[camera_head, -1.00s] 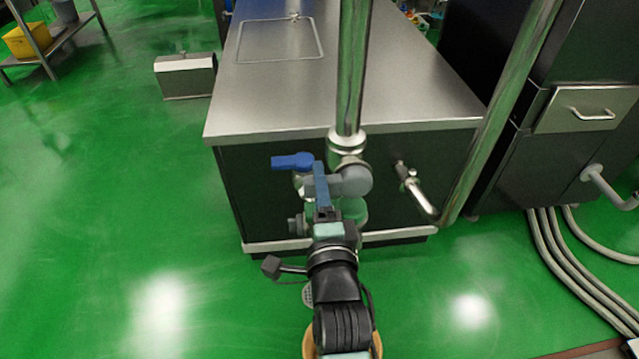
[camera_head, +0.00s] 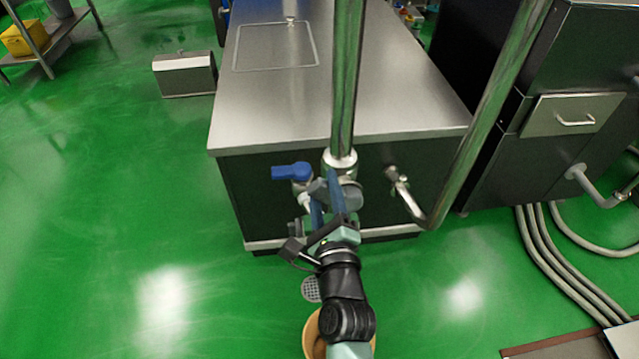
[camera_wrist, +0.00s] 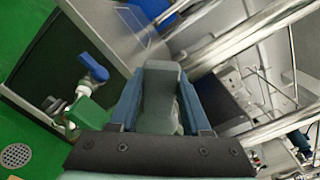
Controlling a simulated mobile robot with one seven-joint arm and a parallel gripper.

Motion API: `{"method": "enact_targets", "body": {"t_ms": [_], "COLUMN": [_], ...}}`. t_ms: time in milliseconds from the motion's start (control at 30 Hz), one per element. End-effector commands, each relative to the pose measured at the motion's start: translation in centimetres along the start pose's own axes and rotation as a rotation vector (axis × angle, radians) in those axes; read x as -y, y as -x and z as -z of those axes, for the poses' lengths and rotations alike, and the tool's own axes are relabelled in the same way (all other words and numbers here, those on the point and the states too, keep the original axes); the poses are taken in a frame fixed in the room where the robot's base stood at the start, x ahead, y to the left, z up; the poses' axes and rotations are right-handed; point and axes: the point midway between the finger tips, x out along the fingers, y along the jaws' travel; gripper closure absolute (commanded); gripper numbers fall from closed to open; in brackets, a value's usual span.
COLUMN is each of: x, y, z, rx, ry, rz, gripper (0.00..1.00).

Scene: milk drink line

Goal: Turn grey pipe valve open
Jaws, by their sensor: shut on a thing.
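The grey pipe valve (camera_head: 352,193) sits at the foot of the vertical steel pipe, in front of the steel counter's dark end face. In the wrist view its grey handle (camera_wrist: 160,92) lies between the two blue fingers of my gripper (camera_wrist: 160,100). My gripper (camera_head: 326,198) is shut on this handle, with the fingers on either side of it. The fingers partly hide the valve body in the head view. A blue-handled valve (camera_head: 292,171) is just left of the grey one; its blue lever (camera_wrist: 93,66) also shows in the wrist view.
The steel counter (camera_head: 285,105) is behind the valves. A bent steel pipe (camera_head: 410,203) and a slanting pipe (camera_head: 490,110) are close on the right. A floor drain (camera_head: 311,289) is below my gripper.

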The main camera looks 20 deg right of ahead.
Motion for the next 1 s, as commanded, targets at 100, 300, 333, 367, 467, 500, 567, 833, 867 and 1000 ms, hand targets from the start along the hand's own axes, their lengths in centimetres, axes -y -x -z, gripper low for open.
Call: {"method": "enact_targets", "body": {"t_ms": [100, 300, 333, 367, 467, 500, 567, 833, 867, 1000], "x": [0.9, 1.9, 2.1, 2.2, 2.7, 2.9, 3.1, 4.0, 4.0, 4.2], "y": [0.0, 0.0, 0.0, 0.0, 0.0, 0.0, 0.0, 0.0, 0.0, 0.0], "z": [-0.1, 0.2, 0.2, 0.3, 0.6, 0.6, 0.8, 1.5, 1.6, 1.8], "rx": [-0.001, -0.001, -0.001, -0.002, -0.001, -0.001, -0.001, -0.001, -0.001, -0.001], "ry": [-0.114, -0.303, -0.332, -0.360, -0.454, -0.490, -0.542, -0.735, -0.751, -0.814], "rz": [0.000, 0.001, 0.001, 0.001, 0.001, 0.001, 0.001, 0.000, 0.000, 0.000], "gripper": [1.00, 1.00, 1.00, 1.00, 1.00, 1.00, 1.00, 1.00, 1.00, 1.00]}}
